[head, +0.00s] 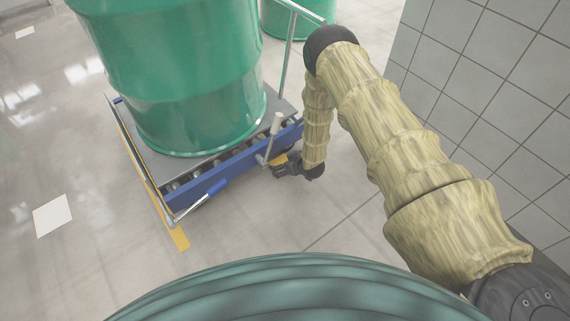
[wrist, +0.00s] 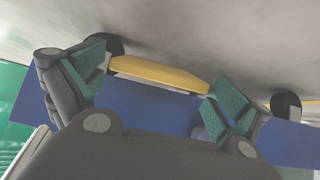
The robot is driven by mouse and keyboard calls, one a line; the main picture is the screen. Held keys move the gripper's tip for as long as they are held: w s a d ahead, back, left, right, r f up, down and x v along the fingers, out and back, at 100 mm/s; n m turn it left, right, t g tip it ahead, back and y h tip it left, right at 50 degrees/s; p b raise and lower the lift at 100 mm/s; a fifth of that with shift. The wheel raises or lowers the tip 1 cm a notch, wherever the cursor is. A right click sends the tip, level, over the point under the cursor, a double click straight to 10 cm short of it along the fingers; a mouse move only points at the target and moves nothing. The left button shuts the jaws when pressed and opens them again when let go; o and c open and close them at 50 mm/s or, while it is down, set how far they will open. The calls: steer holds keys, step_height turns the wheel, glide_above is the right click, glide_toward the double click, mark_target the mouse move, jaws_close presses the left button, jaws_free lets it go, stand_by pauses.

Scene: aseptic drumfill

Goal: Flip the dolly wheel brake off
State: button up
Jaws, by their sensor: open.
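The dolly (head: 205,187) has a blue frame with rollers and carries a large green drum. A yellow brake pedal (head: 279,159) sticks out low at its right end, partly hidden by my gripper (head: 282,171). In the wrist view the yellow pedal (wrist: 160,74) lies just beyond and between the spread green-padded fingers of my gripper (wrist: 160,87). The jaws are open and hold nothing. I cannot tell whether a finger touches the pedal. The blue frame (wrist: 150,108) runs behind the fingers. Dark wheels (wrist: 285,105) show at both sides of the pedal.
The green drum (head: 190,80) stands on the dolly. A lever with a white grip (head: 276,124) rises close to my gripper. A grey tiled wall (head: 490,70) is at the right. A second green drum (head: 290,20) stands behind. The floor in front is clear.

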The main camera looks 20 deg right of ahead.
steer(key=v, duration=1.2)
stand_by(0.4)
steer(key=s+r+m+g+h, duration=0.2)
steer(key=s+g, duration=0.2)
steer(key=s, duration=1.6)
steer(key=s+r+m+g+h, duration=0.1)
steer(key=s+m+g, duration=0.3)
steer(key=s, duration=1.7)
step_height(320, 180, up, 35)
steer(key=n+p, duration=0.1)
steer(key=p, duration=3.4)
steer(key=shift+w+a+g, duration=0.2)
steer(key=shift+w+g, duration=0.1)
